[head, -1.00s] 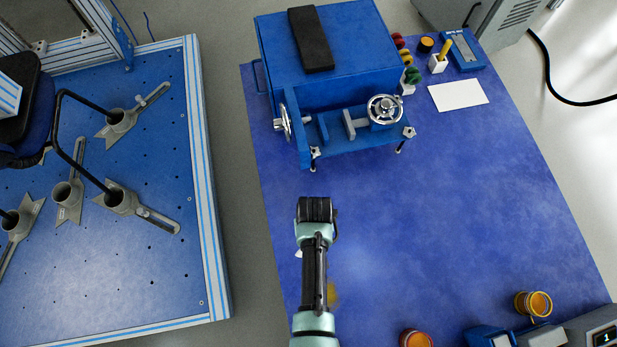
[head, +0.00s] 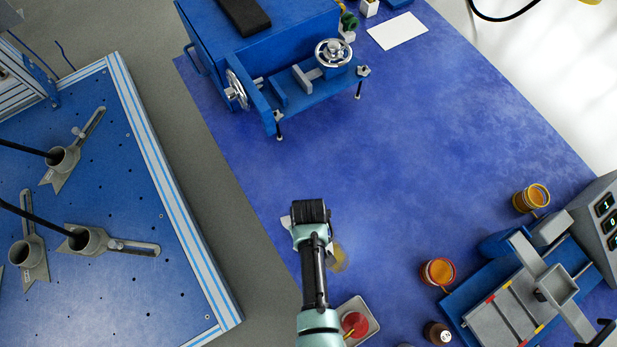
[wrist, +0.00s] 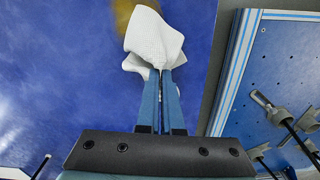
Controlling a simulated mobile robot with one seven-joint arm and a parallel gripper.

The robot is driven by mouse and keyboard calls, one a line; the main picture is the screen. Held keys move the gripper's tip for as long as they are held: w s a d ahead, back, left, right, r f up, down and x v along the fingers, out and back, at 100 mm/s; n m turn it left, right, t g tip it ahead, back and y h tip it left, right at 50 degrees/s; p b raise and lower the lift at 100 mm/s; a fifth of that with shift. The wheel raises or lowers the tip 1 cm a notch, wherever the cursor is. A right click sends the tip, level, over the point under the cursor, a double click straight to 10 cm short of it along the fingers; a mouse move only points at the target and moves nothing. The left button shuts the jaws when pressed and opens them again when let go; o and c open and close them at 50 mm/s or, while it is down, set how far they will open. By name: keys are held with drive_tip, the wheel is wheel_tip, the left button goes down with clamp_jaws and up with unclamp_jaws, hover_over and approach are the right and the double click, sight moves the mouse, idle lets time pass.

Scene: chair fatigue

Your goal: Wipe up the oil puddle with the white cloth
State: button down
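The white cloth (wrist: 152,38) is bunched between my gripper's fingertips in the wrist view, where my gripper (wrist: 163,72) is shut on it. In the head view my gripper (head: 309,212) is above the left part of the blue table, and only a sliver of the cloth (head: 286,221) shows beside it. The yellow-brown oil puddle (head: 339,258) lies on the table just right of my arm, partly hidden by it. In the wrist view the puddle (wrist: 124,14) shows just beyond the cloth, partly covered by it. I cannot tell whether the cloth touches the table.
A blue machine with handwheels (head: 290,60) stands at the back. The middle of the blue table (head: 420,160) is clear.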

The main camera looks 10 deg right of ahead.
wheel_tip(320, 180, down, 4)
drive_tip(key=b, duration=0.2)
drive_tip(key=shift+f+b, duration=0.1)
drive_tip(key=shift+b, duration=0.25)
unclamp_jaws()
drive_tip(key=shift+f+b, duration=0.95)
drive_tip(key=shift+f, duration=0.2)
drive_tip(key=shift+r, duration=0.15)
drive_tip(key=shift+c, duration=0.6)
drive_tip(key=shift+s, duration=0.1)
clamp_jaws()
